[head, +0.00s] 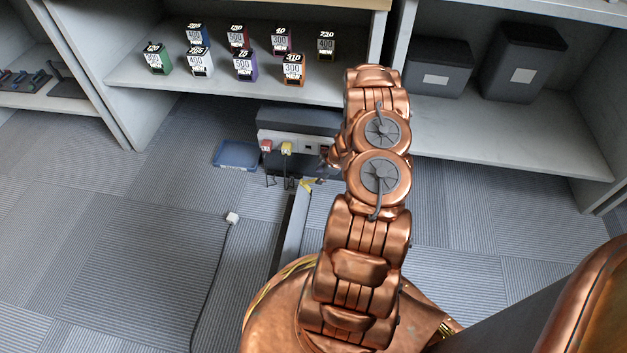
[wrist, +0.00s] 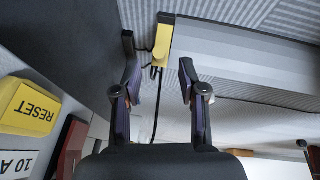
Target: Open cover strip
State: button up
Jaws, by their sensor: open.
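The cover strip (head: 293,228) is a long grey bar low down on the floor, partly hidden by my arm in the head view. It has a yellow piece (head: 310,185) at its far end. In the wrist view the strip (wrist: 235,60) runs off to the right, and its yellow end (wrist: 163,42) stands beyond the gap between my fingertips. My gripper (wrist: 158,75) is open and empty, with the yellow end apart from both fingers. In the head view my arm mostly hides the gripper. The strip looks closed, but I cannot tell for sure.
A grey power box (head: 300,124) with red and yellow plugs stands behind. A yellow RESET label (wrist: 30,105) shows at left in the wrist view. A blue tray (head: 237,155) and a white plug (head: 232,217) on a cable lie on clear carpet. Shelves line the back.

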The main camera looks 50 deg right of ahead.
jog(key=b+x, duration=0.1)
jog(key=x, duration=0.4)
jog(key=shift+w+f+b, duration=0.1)
jog(key=shift+f+b, duration=0.2)
jog(key=shift+b, duration=0.05)
grip_shut()
dwell(0.3)
